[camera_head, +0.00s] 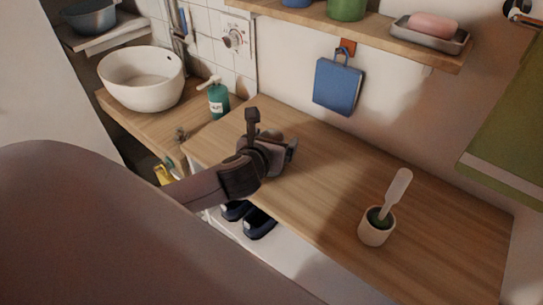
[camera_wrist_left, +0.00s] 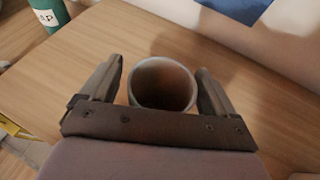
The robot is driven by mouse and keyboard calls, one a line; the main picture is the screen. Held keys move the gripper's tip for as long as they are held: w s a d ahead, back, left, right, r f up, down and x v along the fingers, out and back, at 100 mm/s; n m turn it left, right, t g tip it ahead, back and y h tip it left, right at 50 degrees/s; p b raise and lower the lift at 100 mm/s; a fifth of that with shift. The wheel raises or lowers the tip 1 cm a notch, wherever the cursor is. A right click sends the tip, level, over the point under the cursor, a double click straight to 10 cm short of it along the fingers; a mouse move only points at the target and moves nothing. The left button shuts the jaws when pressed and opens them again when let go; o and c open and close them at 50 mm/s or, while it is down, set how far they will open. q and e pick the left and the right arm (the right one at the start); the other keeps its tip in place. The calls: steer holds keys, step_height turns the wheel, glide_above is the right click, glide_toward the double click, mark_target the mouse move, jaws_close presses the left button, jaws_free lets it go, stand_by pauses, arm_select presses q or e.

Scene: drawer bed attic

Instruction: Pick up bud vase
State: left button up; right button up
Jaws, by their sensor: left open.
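A small round brown vessel with an open mouth, which looks like the bud vase (camera_wrist_left: 162,84), stands on the wooden counter. In the left wrist view my left gripper (camera_wrist_left: 160,72) is open, with one finger on each side of the vase and a small gap visible at both sides. In the head view the left gripper (camera_head: 272,132) is over the counter's back left part, and it hides most of the vase. My right gripper is not in view.
A white cup holding a brush (camera_head: 376,228) stands on the wooden counter (camera_head: 330,185) to the right. A green soap bottle (camera_head: 218,101) and white basin (camera_head: 141,80) are at the left. A shelf (camera_head: 375,33) and hanging blue board (camera_head: 338,86) are on the wall behind.

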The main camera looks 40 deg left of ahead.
arm_select(q)
steer(key=shift+w+a+f, duration=0.1)
steer(key=shift+w+f, duration=0.05)
steer(key=shift+w, duration=0.2)
steer(key=c, duration=1.1)
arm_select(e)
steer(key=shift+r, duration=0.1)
